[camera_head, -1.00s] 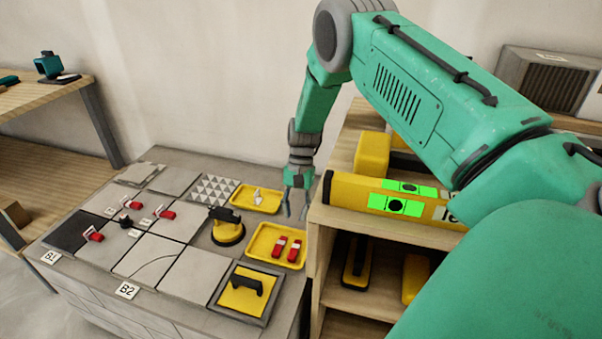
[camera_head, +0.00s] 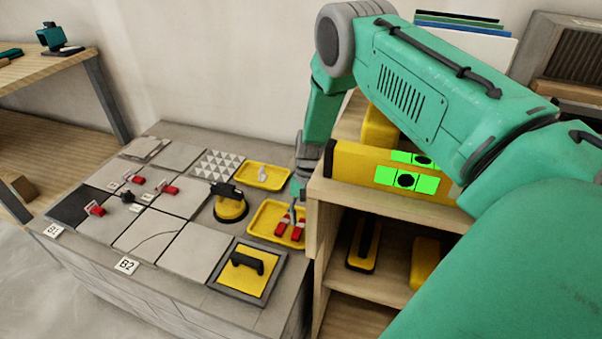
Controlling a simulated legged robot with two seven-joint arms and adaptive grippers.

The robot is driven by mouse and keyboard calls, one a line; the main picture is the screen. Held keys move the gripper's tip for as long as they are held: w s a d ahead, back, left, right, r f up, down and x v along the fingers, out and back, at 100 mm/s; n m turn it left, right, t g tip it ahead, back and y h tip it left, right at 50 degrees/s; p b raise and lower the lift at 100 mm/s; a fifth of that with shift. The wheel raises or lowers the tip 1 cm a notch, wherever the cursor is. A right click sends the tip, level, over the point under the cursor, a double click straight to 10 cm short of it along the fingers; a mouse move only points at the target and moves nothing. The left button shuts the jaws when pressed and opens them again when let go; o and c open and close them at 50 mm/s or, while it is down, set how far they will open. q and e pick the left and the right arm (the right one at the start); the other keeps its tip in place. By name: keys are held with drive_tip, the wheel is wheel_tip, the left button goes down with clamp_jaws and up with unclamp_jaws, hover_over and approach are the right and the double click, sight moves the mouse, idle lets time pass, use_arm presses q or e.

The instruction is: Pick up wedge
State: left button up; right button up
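Two red wedges, a left one (camera_head: 283,226) and a right one (camera_head: 298,233), lie side by side in the front yellow tray (camera_head: 262,230). My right gripper (camera_head: 294,212) points down over this tray, its fingertips close to the wedges and partly overlapping them in view. I cannot tell whether the fingers touch a wedge or how wide they are apart. More red wedges stand on the tiles at the left: one at the back (camera_head: 136,179), one beside it (camera_head: 170,189) and one at the front (camera_head: 96,209). My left gripper is not in view.
A wooden shelf (camera_head: 316,220) stands close to the right of my gripper, with a yellow level (camera_head: 350,163) on top. A back yellow tray (camera_head: 262,175) holds a small white item.

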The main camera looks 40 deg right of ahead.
sight(298, 231)
drive_tip(key=shift+s+a+f+b, duration=0.25)
drive_tip(key=shift+a+f+b, duration=0.15)
drive_tip(key=shift+a+f, duration=0.7)
drive_tip(key=shift+a+r, duration=0.2)
drive_tip(key=shift+a, duration=0.3)
drive_tip(key=shift+d+f, duration=0.1)
drive_tip(key=shift+d, duration=0.2)
drive_tip(key=c, duration=0.4)
drive_tip(key=shift+s+d+f, duration=0.1)
drive_tip(key=shift+d+f, duration=0.1)
drive_tip(key=shift+d, duration=0.25)
drive_tip(key=shift+a, duration=0.1)
